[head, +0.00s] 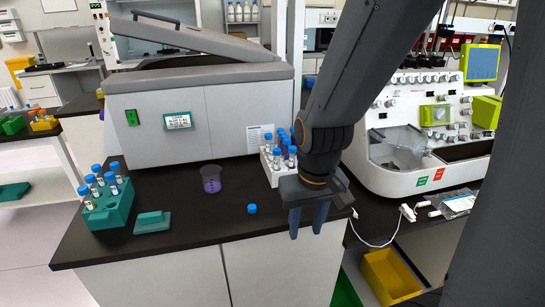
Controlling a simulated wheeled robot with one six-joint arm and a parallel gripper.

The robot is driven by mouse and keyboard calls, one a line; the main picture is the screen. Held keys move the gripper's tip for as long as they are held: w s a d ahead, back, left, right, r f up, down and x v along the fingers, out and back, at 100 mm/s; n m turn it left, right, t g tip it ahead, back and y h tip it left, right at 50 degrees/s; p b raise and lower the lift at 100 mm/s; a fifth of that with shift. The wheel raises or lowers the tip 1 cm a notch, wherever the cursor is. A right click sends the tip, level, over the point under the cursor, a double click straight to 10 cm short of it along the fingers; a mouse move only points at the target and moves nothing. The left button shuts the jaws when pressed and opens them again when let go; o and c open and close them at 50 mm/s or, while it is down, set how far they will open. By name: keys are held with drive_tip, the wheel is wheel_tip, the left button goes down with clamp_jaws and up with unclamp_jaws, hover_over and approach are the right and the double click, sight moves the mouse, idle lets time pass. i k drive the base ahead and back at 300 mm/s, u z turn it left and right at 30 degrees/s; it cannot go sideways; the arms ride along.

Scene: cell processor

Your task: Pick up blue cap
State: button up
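A small blue cap (252,209) lies alone on the dark bench top (190,237), near its front edge. My gripper (308,222) points down to the right of the cap, close to the front edge of the bench. Its two blue-grey fingers are spread apart with nothing between them. The gripper and the cap are apart. Other blue caps sit on tubes in the white rack (267,170) behind my gripper and in the teal rack (106,215) at the left. My arm hides part of the white rack.
A beaker of purple liquid (211,181) stands behind the cap. A teal block (152,222) lies to the left. A large grey machine (205,112) fills the back of the bench. A white processor (425,150) with a cable stands at the right. Bare bench surrounds the cap.

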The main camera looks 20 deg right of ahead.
sight(251, 208)
drive_tip(key=k, duration=0.45)
drive_tip(key=u, duration=0.9)
drive_tip(key=i, duration=0.7)
drive_tip(key=z, duration=0.35)
